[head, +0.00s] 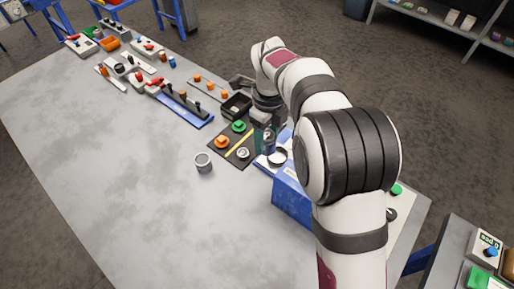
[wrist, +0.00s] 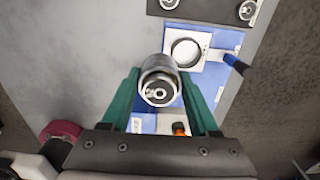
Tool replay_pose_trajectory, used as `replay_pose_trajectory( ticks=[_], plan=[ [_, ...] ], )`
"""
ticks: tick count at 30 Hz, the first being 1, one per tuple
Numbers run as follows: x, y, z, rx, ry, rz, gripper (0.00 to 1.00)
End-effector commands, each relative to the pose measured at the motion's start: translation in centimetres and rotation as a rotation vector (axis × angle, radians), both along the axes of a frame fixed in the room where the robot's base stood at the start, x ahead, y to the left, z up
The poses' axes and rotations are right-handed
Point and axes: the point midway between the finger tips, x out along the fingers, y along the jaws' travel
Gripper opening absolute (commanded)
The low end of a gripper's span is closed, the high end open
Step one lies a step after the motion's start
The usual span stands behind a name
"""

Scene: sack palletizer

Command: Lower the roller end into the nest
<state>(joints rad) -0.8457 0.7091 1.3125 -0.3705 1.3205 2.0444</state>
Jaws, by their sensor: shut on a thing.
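My gripper (head: 266,141) is over the blue fixture (head: 291,199), to the right of the table's middle. In the wrist view its two green fingers (wrist: 160,84) are shut on the roller (wrist: 159,92), a short metallic cylinder with its marked end facing the camera. The roller also shows small and dark in the head view (head: 269,146). A round ring in a white square plate, which looks like the nest (wrist: 186,52), lies beyond the roller; it also shows in the head view (head: 277,158). The roller appears apart from the ring; its far end is hidden.
A blue-handled lever (wrist: 237,65) sits beside the ring. A dark board (head: 232,146) with orange and green knobs is left of the fixture. A grey cup (head: 203,162) stands on the table. The table's left and front are clear.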

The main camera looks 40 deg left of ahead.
Motion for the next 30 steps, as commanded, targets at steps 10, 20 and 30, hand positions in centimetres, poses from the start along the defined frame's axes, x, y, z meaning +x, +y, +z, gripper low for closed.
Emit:
replay_pose_trajectory(
  ticks=[10,20,30],
  plan=[
    [5.5,-0.1,-1.9,0.001,0.0,0.0,0.0],
    [5.4,-0.2,-5.4,0.001,0.002,0.0,0.0],
    [5.4,-0.1,-6.6,0.002,0.0,-0.001,0.0]
  ],
)
